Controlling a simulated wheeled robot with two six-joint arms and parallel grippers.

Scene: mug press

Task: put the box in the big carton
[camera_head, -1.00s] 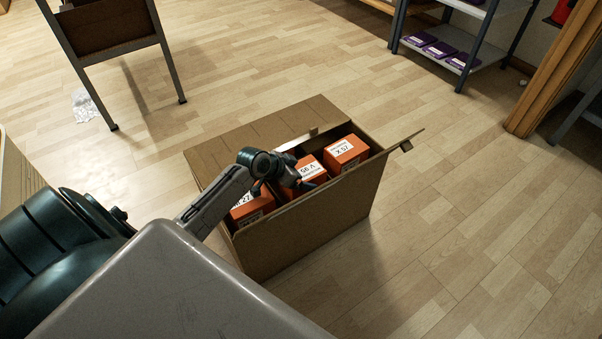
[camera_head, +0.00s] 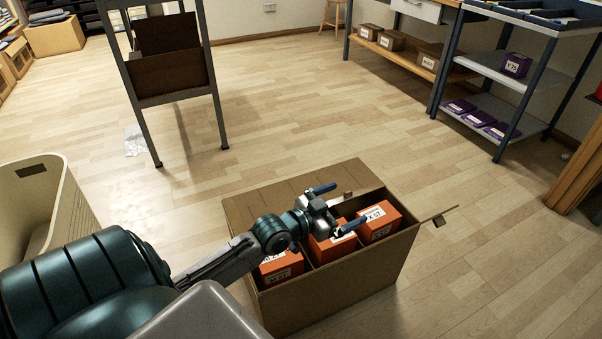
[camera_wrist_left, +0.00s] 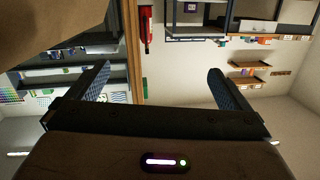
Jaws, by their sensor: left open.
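The big carton (camera_head: 345,296) stands open on the wood floor with its flaps folded out. Three orange boxes with white labels sit in it in a row: a left one (camera_head: 281,268), a middle one (camera_head: 333,250) and a right one (camera_head: 379,222). My left gripper (camera_head: 334,208) is open and empty above the carton, in front of the middle box from this view and partly hiding it. My right gripper is out of view.
A dark metal stand (camera_head: 167,75) is behind the carton. A shelf rack (camera_head: 520,88) with purple boxes and a bench with brown boxes (camera_head: 392,42) are at the back right. A beige bin (camera_head: 38,205) is at the left. The floor around the carton is mostly clear.

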